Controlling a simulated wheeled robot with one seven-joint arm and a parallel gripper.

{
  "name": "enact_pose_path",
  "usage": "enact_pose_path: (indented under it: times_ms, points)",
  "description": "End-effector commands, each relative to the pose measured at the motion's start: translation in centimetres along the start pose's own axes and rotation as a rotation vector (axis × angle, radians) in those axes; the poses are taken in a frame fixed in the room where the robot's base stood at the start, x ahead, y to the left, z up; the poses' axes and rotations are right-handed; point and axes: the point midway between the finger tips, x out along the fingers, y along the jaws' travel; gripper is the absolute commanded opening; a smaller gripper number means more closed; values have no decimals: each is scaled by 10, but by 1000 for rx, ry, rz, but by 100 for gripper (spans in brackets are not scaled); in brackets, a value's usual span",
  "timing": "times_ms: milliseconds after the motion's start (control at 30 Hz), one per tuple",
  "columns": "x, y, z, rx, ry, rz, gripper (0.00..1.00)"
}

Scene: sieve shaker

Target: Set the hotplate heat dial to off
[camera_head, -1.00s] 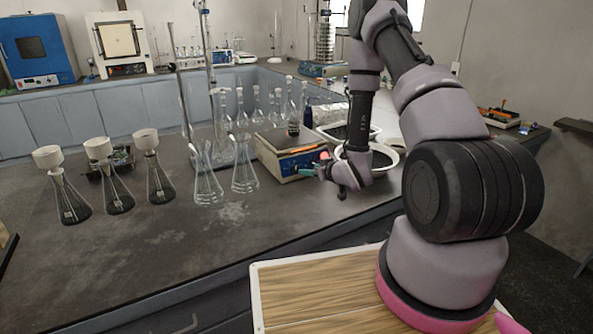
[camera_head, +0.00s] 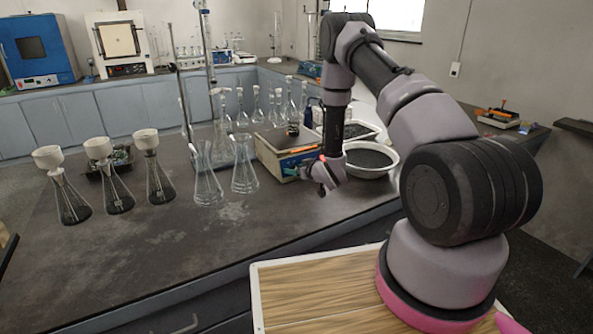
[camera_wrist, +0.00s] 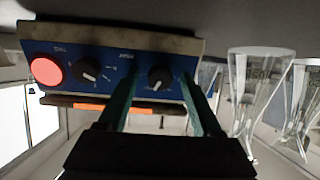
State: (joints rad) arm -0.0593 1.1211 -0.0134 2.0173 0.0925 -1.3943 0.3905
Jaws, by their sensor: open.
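The dial labels are too small to read surely. My gripper (camera_wrist: 158,80) is open, its teal fingers on either side of the right dial in the picture; contact cannot be told. In the head view my gripper (camera_head: 293,172) is at the hotplate's front right.
Two glass flasks (camera_head: 244,176) stand close left of the hotplate. Several flasks with white funnels stand further left. A white bowl of dark material (camera_head: 371,158) and a tray lie to the right, by my arm. The bench front is clear.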

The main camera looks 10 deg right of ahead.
Motion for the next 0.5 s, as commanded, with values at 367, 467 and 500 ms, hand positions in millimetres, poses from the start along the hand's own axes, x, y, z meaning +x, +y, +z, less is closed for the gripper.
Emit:
enact_pose_path:
  times_ms: [367,467,500]
  points:
    - [0,0,0,0,0,0,0]
    - [0,0,0,-1,0,-1,0]
    - [0,0,0,-4,0,-1,0]
